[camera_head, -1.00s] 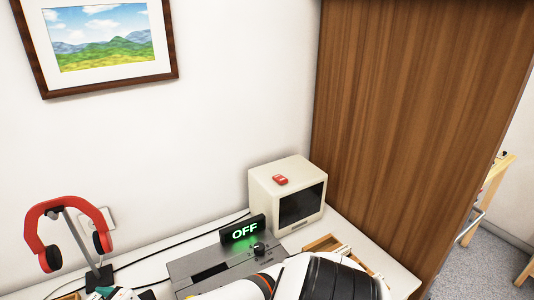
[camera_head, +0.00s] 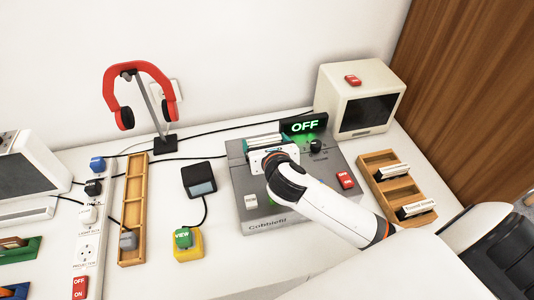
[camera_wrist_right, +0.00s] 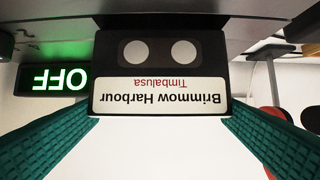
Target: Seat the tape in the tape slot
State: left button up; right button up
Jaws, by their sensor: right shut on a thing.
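The grey tape player (camera_head: 285,219) stands on the white desk with its green OFF display (camera_head: 304,126) lit at the back. My right gripper (camera_head: 265,141) is over the back left part of the player, reached in from the lower right. In the right wrist view its teal fingers are shut on a black tape (camera_wrist_right: 160,50), whose white label reads "Brimmow Harbour, Timbalusa" upside down. The tape's far edge is close to the grey player top; I cannot tell if any of it is in the slot. The slot is hidden behind the gripper. My left gripper is out of view.
A wooden rack (camera_head: 374,158) with two more tapes stands right of the player, below a small monitor (camera_head: 357,101). Left are a yellow VIEW button box (camera_head: 188,246), a dark viewer (camera_head: 198,178), a wooden tray (camera_head: 134,208) and red headphones (camera_head: 140,68) on a stand.

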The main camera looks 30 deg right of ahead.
jog(key=shift+f+b, duration=0.3)
jog(key=shift+f, duration=1.7)
jog(key=shift+f, duration=0.1)
jog(key=o, duration=0.8)
jog(key=v, duration=1.2)
jog(key=shift+r, duration=0.25)
